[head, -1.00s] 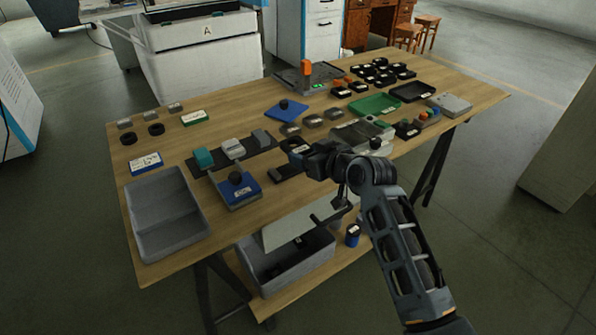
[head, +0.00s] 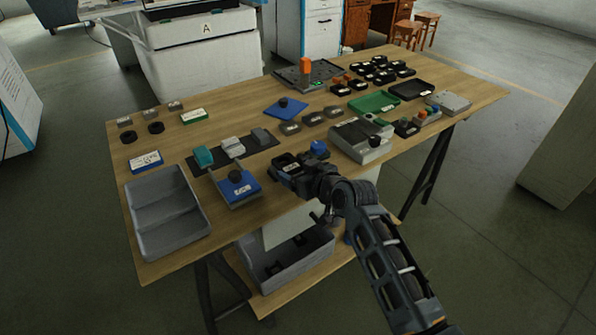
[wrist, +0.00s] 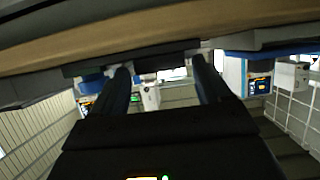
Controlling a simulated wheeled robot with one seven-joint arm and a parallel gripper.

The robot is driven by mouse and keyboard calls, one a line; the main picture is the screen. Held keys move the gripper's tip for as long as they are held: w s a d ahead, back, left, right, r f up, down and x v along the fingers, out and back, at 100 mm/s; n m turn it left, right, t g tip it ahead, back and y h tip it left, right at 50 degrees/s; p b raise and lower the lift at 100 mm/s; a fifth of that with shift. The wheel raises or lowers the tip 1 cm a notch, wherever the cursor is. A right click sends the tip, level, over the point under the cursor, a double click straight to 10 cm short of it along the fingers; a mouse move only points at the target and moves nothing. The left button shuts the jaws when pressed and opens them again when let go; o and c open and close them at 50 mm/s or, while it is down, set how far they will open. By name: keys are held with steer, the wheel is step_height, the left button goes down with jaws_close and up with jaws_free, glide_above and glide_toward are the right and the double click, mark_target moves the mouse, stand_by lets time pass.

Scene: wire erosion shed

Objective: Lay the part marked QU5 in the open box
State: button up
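Several parts carry white labels, but the lettering is too small to read, so I cannot tell which is marked QU5. Labelled ones include a blue block with a black knob (head: 237,187), a flat blue piece (head: 146,161) and a green piece (head: 194,117). My gripper (head: 282,173) is low over the near table edge, right of the blue block, by a dark labelled piece (head: 290,163). In the wrist view its fingers (wrist: 163,85) are apart, with nothing clearly held.
A dark strip with teal and grey blocks (head: 232,147) lies behind the blue block. A grey bin (head: 290,262) stands on the shelf below. Bare wood lies left of centre.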

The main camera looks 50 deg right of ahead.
steer(key=shift+o, duration=1)
steer(key=shift+s+a+f, duration=0.1)
steer(key=shift+s+f, duration=0.05)
steer(key=shift+f, duration=0.05)
steer(key=s+a+r, duration=0.1)
steer(key=s+a, duration=0.7)
steer(key=s, duration=0.3)
steer(key=s+a, duration=0.8)
steer(key=s, duration=0.3)
steer(key=s+a+r+n+t+y, duration=0.1)
steer(key=s+a+r, duration=0.2)
steer(key=s, duration=0.4)
steer(key=s+a+r+n+y, duration=0.2)
steer(key=s+a+r, duration=0.1)
steer(key=s+r, duration=0.3)
steer(key=shift+s+a+r+t+y+b, duration=0.25)
steer(key=shift+s+t+b, duration=0.2)
steer(key=shift+s, duration=0.3)
steer(key=shift+o, duration=1)
steer(key=shift+s+a+r, duration=0.1)
steer(key=shift+s+r, duration=0.1)
steer(key=shift+r, duration=0.1)
